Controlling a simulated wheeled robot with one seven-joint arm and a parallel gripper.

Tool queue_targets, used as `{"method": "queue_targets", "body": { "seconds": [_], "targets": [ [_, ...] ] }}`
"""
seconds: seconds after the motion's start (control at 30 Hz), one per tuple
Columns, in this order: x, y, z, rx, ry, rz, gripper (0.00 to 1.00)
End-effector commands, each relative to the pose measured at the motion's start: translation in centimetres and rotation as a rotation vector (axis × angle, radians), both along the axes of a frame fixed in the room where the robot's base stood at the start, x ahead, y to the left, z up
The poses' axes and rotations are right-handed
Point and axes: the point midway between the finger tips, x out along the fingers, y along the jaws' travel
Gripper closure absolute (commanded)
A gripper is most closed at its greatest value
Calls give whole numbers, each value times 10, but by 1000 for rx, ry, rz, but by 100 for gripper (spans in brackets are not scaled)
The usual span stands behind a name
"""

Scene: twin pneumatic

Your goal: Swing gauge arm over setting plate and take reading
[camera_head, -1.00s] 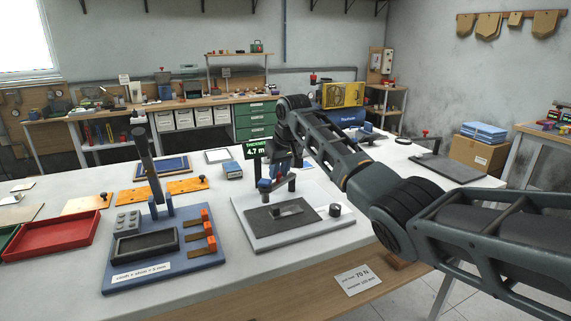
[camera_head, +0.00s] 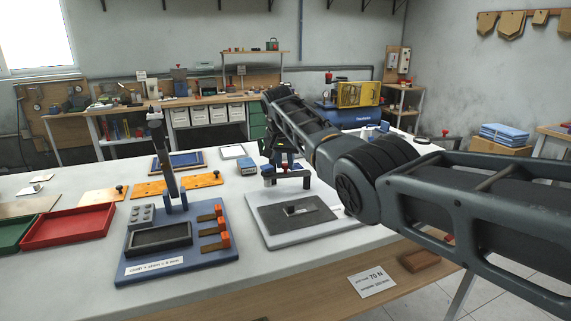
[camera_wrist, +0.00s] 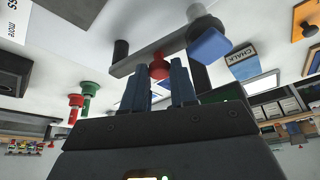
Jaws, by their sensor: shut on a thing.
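The grey gauge arm (camera_head: 288,176) spans level above the back of its white base (camera_head: 318,239), with a blue block (camera_head: 269,180) at its left end and a post at its right. A dark plate (camera_head: 290,222) lies on the base in front of the arm, with a small grey piece (camera_head: 294,209) on it. In the upside-down wrist view, my gripper (camera_wrist: 170,78) is shut on the red knob (camera_wrist: 159,67) of the gauge arm (camera_wrist: 165,48). The blue block (camera_wrist: 208,46) also shows there. No lit readout is visible.
A blue fixture board (camera_head: 190,262) with a tilted dark lever (camera_head: 163,150) stands left of the gauge. Red (camera_head: 68,226) and green trays lie farther left. My forearm covers the bench right of the gauge. A label (camera_head: 372,282) hangs on the front edge.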

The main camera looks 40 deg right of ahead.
Motion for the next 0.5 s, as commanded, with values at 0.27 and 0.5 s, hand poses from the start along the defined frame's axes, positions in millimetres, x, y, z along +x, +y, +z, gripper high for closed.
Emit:
{"method": "queue_targets", "body": {
  "seconds": [0.27,0.5],
  "targets": [
    [2,0,2,-1,-5,-15,100],
    [2,0,2,-1,-5,-14,72]
  ]
}}
